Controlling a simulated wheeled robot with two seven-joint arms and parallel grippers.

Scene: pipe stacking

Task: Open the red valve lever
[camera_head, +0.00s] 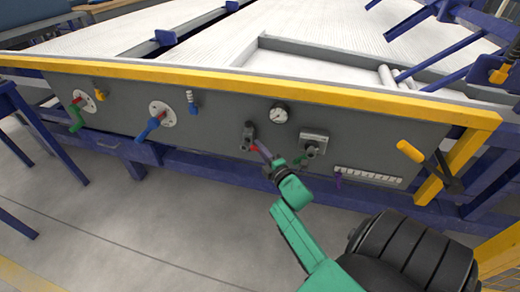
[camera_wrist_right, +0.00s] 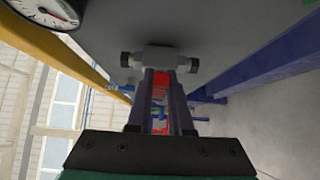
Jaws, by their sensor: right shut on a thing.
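The red valve lever (camera_wrist_right: 160,83) shows in the right wrist view as a red strip between the two fingers. It meets a grey valve body (camera_wrist_right: 157,57) at the fingertips. In the head view the valve body (camera_head: 249,136) sits on the grey panel, and only a little red shows beside the fingers. My right gripper (camera_head: 259,148) reaches it from the lower right, at the end of my green arm. In the wrist view the gripper (camera_wrist_right: 162,80) is shut on the lever, with the fingers along both sides of it. My left gripper is out of view.
A pressure gauge (camera_head: 279,114) and a grey box fitting (camera_head: 314,141) are close by. A blue lever (camera_head: 149,129) and a green handle (camera_head: 76,118) are further left. A yellow-handled lever (camera_head: 410,151) is at right. Yellow rails (camera_head: 230,80) edge the panel. Below is open floor.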

